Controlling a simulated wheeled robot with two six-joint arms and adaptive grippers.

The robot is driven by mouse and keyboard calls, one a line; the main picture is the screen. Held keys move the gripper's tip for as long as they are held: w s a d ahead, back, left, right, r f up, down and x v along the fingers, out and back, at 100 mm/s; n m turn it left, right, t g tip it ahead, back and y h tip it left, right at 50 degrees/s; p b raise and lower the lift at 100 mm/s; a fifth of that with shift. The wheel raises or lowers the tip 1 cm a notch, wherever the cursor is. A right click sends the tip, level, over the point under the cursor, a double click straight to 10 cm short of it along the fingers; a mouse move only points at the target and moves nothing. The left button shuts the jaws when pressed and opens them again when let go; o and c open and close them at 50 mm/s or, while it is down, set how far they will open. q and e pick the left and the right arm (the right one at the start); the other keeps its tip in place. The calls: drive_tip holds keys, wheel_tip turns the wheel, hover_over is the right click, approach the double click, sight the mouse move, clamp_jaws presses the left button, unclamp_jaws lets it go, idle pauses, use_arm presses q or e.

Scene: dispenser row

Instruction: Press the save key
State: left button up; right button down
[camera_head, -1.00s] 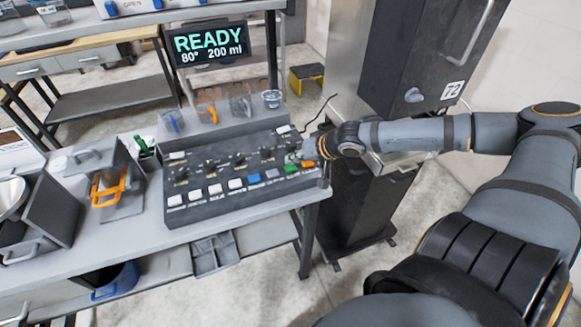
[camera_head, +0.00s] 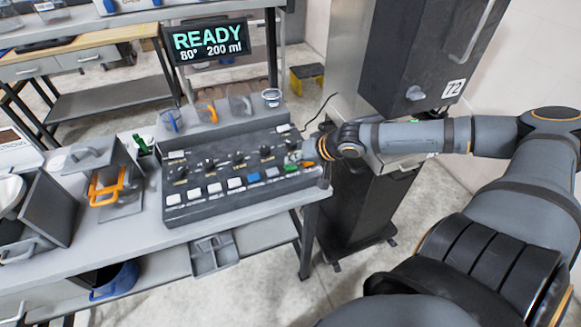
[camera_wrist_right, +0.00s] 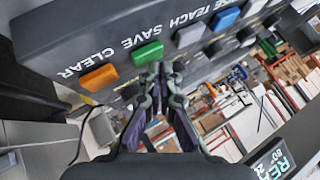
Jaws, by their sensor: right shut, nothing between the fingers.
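The control panel (camera_head: 240,185) stands on the grey bench with a row of keys along its front edge. The green key (camera_wrist_right: 147,53) is labelled SAVE in the right wrist view, between the orange CLEAR key (camera_wrist_right: 100,78) and the grey TEACH key (camera_wrist_right: 190,36). The green key also shows near the panel's right end in the head view (camera_head: 291,168). My right gripper (camera_wrist_right: 164,70) is shut and empty, with its fingertips close beside the green key. I cannot tell whether they touch it. My left gripper is not in view.
A blue key (camera_wrist_right: 223,20) lies further along the row. Knobs (camera_head: 238,158) stand behind the keys. A display (camera_head: 208,41) reads READY, 80°, 200 ml. A dark cabinet (camera_head: 425,55) stands behind my right arm. An orange-handled item (camera_head: 107,186) sits left of the panel.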

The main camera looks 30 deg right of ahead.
sight(293, 167)
drive_tip(key=shift+f+b, duration=0.45)
drive_tip(key=shift+b, duration=0.05)
idle(0.5)
idle(0.3)
drive_tip(key=shift+r+p, duration=0.9)
wheel_tip(293, 167, up, 5)
drive_tip(key=p, duration=0.5)
drive_tip(key=shift+r, duration=0.1)
